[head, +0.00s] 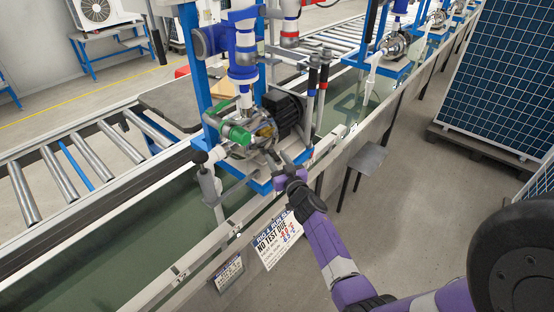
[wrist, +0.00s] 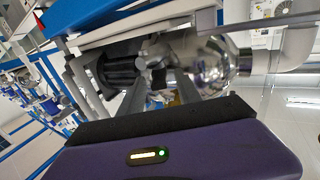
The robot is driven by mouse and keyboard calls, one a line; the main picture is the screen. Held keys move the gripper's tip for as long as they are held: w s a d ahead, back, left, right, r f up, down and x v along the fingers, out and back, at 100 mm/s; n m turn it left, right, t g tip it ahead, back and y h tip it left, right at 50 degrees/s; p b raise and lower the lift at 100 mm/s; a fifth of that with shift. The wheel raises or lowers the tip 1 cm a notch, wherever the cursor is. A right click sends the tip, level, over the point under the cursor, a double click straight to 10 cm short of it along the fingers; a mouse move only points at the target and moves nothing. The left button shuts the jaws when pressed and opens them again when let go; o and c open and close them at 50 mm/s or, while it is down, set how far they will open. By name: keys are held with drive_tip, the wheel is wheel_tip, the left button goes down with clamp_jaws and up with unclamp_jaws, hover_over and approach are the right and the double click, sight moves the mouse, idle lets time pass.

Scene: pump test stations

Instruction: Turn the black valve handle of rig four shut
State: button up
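The nearest pump rig has a blue frame (head: 190,60), a green part (head: 236,134) and a black motor (head: 284,114). A small black knob-like part (head: 200,157) sits at the left end of its white piping. I cannot tell whether this is the valve handle. My gripper (head: 287,158) is at the rig's front right, below the motor. In the wrist view its two grey fingers (wrist: 160,92) stand apart, pointing at the shiny metal pump body (wrist: 212,66). A small dark part shows between or behind them; I cannot tell whether they touch it.
A sign reading "NO TEST DUE" (head: 277,240) hangs on the trough front below the rig. A roller conveyor (head: 60,175) runs left. A small grey shelf (head: 362,160) juts out at right. More rigs stand behind. A solar panel (head: 505,75) stands right; floor between is clear.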

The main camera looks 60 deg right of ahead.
sight(270, 154)
clamp_jaws()
